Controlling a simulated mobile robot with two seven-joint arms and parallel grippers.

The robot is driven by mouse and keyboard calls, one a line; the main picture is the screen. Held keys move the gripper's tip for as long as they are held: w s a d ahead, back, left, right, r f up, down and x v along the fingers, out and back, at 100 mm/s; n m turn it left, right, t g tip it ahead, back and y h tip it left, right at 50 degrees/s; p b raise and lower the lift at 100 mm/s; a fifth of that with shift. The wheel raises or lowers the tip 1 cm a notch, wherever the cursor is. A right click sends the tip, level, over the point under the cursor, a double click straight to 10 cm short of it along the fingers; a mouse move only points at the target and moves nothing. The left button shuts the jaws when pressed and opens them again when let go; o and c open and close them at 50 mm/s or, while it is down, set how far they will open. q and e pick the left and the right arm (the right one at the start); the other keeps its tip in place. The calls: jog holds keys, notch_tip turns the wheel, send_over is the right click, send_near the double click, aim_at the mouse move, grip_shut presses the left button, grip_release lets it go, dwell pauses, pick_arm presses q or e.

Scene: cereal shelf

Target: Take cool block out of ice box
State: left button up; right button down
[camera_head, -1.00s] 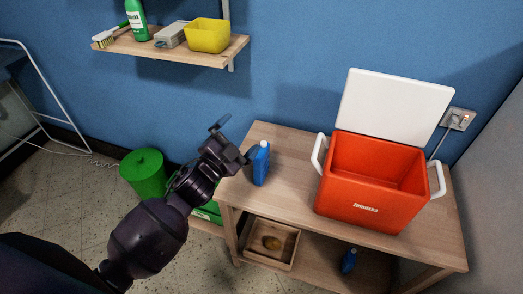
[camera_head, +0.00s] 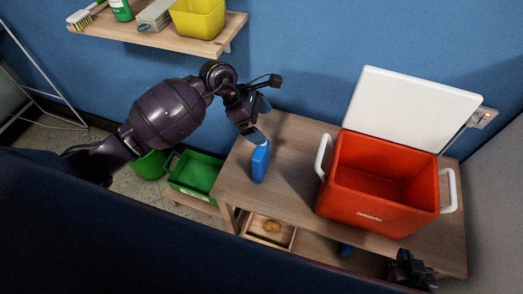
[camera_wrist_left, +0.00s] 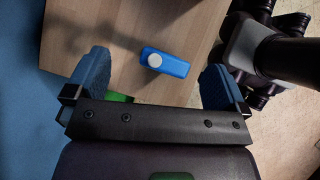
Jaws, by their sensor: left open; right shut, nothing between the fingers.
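The ice box (camera_head: 375,212) is red-orange, with its white lid (camera_head: 410,108) raised; the part of its inside that I see looks empty. A blue cool block (camera_head: 260,164) stands on the table's left part, outside the box. In the left wrist view the cool block (camera_wrist_left: 166,63), with a round white cap, appears between the finger lines. My left gripper (camera_head: 262,119) is open and empty, above and close to the block. My right gripper (camera_head: 412,271) is shut and empty at the lower right, in front of the table, partly cut off.
The wooden table (camera_head: 285,190) has bare room between block and box. A green crate (camera_head: 195,174) stands left. A wall shelf (camera_head: 165,38) holds a yellow bin (camera_head: 196,18).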

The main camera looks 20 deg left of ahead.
aim_at(258, 148)
pick_arm(q)
jog(key=f, duration=0.2)
jog(key=s+f+m+y, duration=0.1)
jog(key=f, duration=0.1)
jog(key=a+f+m+g+y, duration=0.1)
jog(key=f, duration=0.1)
jog(key=shift+s, duration=0.4)
jog(key=shift+y, duration=0.3)
jog(key=shift+a+p+x, duration=0.1)
jog(key=shift+p+x, duration=0.1)
jog(key=shift+x, duration=1.3)
jog(key=shift+a+p+x, duration=0.15)
jog(key=shift+p+x, duration=0.05)
jog(key=shift+x, duration=1.35)
jog(key=c, duration=0.9)
notch_tip(258, 148, up, 20)
jog(key=shift+c, duration=0.2)
